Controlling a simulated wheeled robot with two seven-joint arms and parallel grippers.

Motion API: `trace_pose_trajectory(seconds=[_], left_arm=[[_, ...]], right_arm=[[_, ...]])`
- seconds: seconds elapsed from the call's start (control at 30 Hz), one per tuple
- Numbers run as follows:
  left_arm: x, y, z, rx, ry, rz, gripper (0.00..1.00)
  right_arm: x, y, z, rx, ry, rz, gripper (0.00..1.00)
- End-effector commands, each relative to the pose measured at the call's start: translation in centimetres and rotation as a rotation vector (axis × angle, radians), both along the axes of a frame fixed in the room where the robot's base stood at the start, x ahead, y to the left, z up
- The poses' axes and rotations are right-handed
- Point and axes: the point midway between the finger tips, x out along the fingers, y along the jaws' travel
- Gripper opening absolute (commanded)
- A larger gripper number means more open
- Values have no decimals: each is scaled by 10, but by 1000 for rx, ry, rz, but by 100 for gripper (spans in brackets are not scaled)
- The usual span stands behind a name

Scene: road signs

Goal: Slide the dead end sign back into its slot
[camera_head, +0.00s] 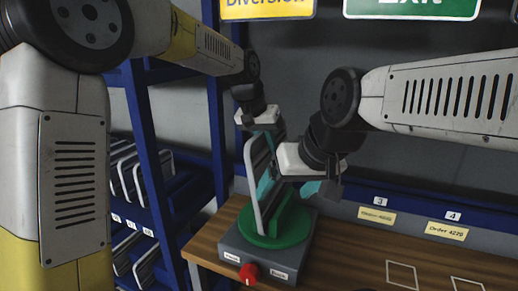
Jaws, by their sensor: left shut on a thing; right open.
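A grey-white sign (254,186) stands upright, nearly edge-on, in a green round holder (270,239) on a grey base. Its face cannot be read, so I cannot tell whether it is the dead end sign. My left gripper (270,140) is shut on the sign's upper edge. My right gripper (289,188) is open beside the sign, lower and to the right; part of the sign and holder is hidden behind it. Slotted blue racks at the left hold several signs (125,175) on edge; which slot belongs to the dead end sign cannot be told.
The grey base (236,243) has a red knob (249,272) and stands on a wooden table (345,262). Blue rack posts (147,150) rise left of the table. Diversion (268,8) and Exit (412,8) signs hang at the top. The table right of the base looks clear, with white outlines.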

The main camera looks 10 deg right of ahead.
Motion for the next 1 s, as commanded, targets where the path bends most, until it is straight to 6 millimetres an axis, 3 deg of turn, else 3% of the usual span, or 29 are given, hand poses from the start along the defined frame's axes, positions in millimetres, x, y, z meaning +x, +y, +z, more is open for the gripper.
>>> trace_pose_trajectory(seconds=[1.0], left_arm=[[0,-1,60,-2,-2,-1,0]], right_arm=[[0,0,0,0,0,0,80]])
